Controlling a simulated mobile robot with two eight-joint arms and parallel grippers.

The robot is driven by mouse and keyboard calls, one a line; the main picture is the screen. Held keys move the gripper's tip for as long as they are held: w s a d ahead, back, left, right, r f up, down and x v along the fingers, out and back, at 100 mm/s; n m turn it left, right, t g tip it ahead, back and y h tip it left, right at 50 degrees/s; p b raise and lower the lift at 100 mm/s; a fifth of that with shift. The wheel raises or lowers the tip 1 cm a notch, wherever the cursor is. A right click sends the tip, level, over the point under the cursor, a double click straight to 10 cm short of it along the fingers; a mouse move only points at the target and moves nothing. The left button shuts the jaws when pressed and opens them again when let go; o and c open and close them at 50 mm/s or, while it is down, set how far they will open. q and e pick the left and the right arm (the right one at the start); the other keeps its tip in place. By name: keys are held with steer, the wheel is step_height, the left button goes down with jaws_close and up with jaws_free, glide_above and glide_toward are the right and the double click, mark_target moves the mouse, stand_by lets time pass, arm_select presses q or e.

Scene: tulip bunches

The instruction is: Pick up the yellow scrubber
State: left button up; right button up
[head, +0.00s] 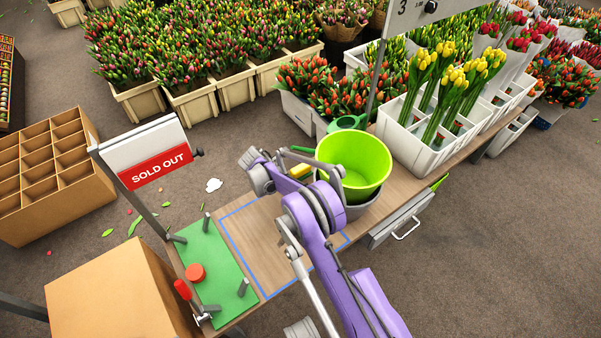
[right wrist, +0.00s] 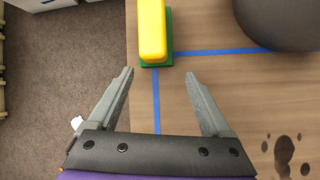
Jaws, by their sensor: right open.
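The yellow scrubber (right wrist: 152,28) has a yellow block on a green base. In the right wrist view it lies at the top, near the table's edge, on a blue tape line. In the head view it (head: 299,171) is partly hidden by my purple right arm and sits left of the lime green bucket. My right gripper (right wrist: 159,73) is open and empty, its fingers pointing towards the scrubber, which lies just beyond the fingertips. In the head view its fingers are hard to make out. My left gripper is not in view.
The lime green bucket (head: 361,158) stands in a grey bowl (right wrist: 283,18) beside the scrubber. A green mat (head: 210,262) with a red-handled tool lies at the table's left end. White tulip crates (head: 407,152) stand at right. Dark spots (right wrist: 284,150) mark the wooden top.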

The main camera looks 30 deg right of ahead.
mark_target(298, 169)
steer(key=d, duration=0.4)
steer(key=w+d, duration=0.1)
steer(key=d, duration=0.1)
steer(key=shift+d+f+b, duration=0.15)
steer(key=shift+f+b, duration=0.1)
steer(key=shift+b, duration=0.05)
steer(key=shift+w+d+f, duration=0.1)
steer(key=shift+d+f, duration=0.05)
steer(key=shift+f, duration=0.1)
jaws_close()
